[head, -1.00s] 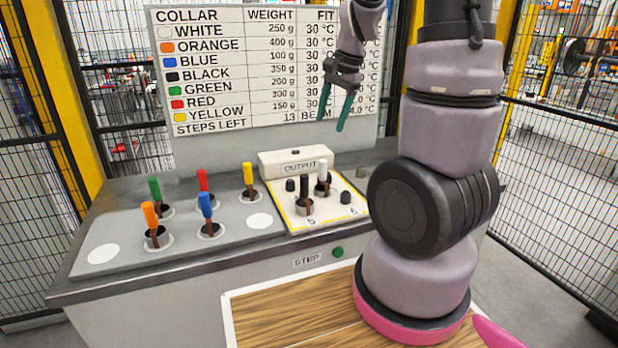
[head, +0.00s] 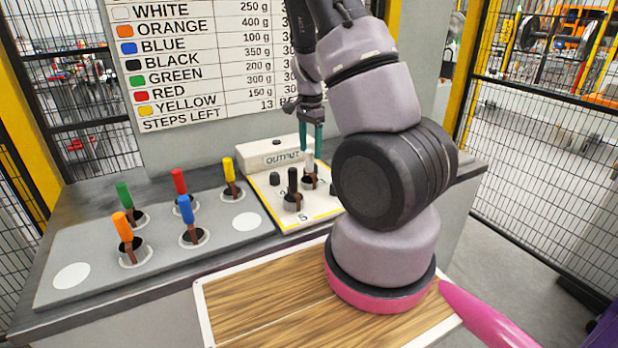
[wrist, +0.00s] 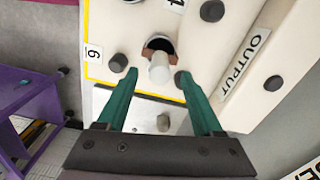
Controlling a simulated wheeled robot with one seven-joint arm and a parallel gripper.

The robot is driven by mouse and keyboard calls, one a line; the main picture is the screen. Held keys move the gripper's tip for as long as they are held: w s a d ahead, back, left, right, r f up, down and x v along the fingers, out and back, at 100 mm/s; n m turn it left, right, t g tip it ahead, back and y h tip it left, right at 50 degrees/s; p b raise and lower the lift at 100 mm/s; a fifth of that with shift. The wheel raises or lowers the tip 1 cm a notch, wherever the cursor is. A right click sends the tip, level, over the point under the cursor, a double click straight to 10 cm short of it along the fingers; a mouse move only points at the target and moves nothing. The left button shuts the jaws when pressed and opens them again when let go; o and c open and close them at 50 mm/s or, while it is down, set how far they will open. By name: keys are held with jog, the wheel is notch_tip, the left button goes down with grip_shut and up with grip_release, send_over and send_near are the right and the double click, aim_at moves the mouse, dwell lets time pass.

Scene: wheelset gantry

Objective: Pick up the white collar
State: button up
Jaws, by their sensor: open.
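The white collar (head: 309,168) stands upright in a dark round socket on the yellow-edged panel (head: 272,205), just behind the black collar (head: 292,180). My gripper (head: 311,158) points down over it with green fingers apart. In the wrist view the white collar (wrist: 160,68) shows as a pale cylinder between the two fingertips, with a gap on each side. The fingers do not visibly press on it. In the head view the fingers partly hide it.
The white OUTPUT block (head: 272,153) stands close behind the panel. Orange (head: 122,226), blue (head: 186,209), green (head: 124,196), red (head: 179,182) and yellow (head: 228,170) collars stand on the left plate. Small dark pegs, such as one in the wrist view (wrist: 212,11), surround the white collar's socket.

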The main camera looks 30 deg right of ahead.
aim_at(309, 160)
notch_tip(309, 160, down, 5)
jog(key=shift+a+r, duration=0.15)
grip_shut()
dwell(1.4)
